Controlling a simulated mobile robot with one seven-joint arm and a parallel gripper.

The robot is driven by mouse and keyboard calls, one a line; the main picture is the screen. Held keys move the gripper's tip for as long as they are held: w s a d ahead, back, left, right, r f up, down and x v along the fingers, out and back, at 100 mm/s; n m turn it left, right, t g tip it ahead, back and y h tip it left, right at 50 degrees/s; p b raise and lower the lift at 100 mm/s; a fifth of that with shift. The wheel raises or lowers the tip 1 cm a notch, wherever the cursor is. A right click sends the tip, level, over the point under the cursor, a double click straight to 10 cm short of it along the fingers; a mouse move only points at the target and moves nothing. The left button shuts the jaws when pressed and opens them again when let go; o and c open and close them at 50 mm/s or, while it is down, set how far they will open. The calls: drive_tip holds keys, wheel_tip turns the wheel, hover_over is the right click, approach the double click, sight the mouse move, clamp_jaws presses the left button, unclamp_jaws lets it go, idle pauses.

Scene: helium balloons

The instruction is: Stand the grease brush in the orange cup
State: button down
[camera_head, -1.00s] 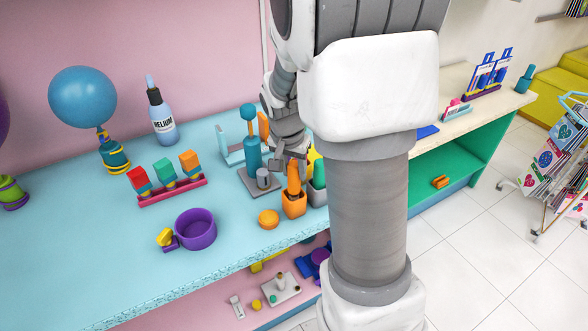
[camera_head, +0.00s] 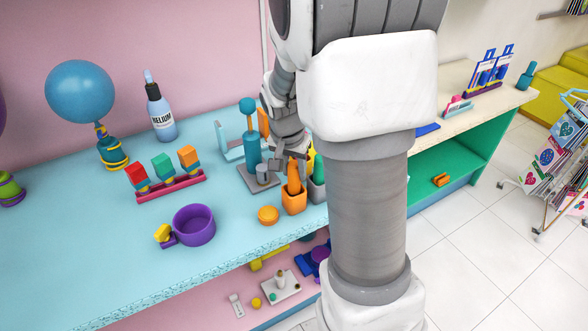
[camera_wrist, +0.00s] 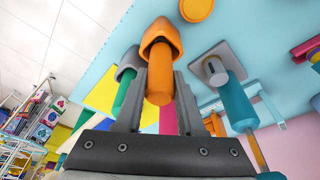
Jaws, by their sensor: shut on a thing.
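The orange cup (camera_head: 294,203) stands near the front edge of the blue counter; its rim also shows in the wrist view (camera_wrist: 163,30). The grease brush, an orange-handled piece (camera_head: 293,176), stands roughly upright at the cup's mouth, and its lower end is hidden inside. My gripper (camera_head: 291,157) is above the cup, partly hidden by my own arm. In the wrist view, my gripper's grey fingers (camera_wrist: 158,88) are on either side of the brush handle (camera_wrist: 160,82), shut on it.
A grey cup (camera_head: 317,190) with a green piece stands close to the right. A small orange dish (camera_head: 268,215) lies to the left. A teal cylinder (camera_head: 253,150) and a grey post on a plate stand behind left.

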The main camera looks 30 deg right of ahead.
drive_tip(key=shift+f, duration=0.15)
idle(0.3)
drive_tip(key=shift+f+b, duration=0.6)
drive_tip(key=shift+b, duration=0.1)
drive_tip(key=shift+f+b, duration=0.25)
drive_tip(key=shift+b, duration=0.05)
idle(0.4)
drive_tip(key=shift+c, duration=2.2)
unclamp_jaws()
drive_tip(key=shift+r, duration=0.1)
drive_tip(key=shift+o, duration=0.2)
drive_tip(key=o, duration=0.4)
drive_tip(key=shift+r, duration=0.1)
drive_tip(key=shift+p+v, duration=3.05)
drive_tip(key=shift+v, duration=1.3)
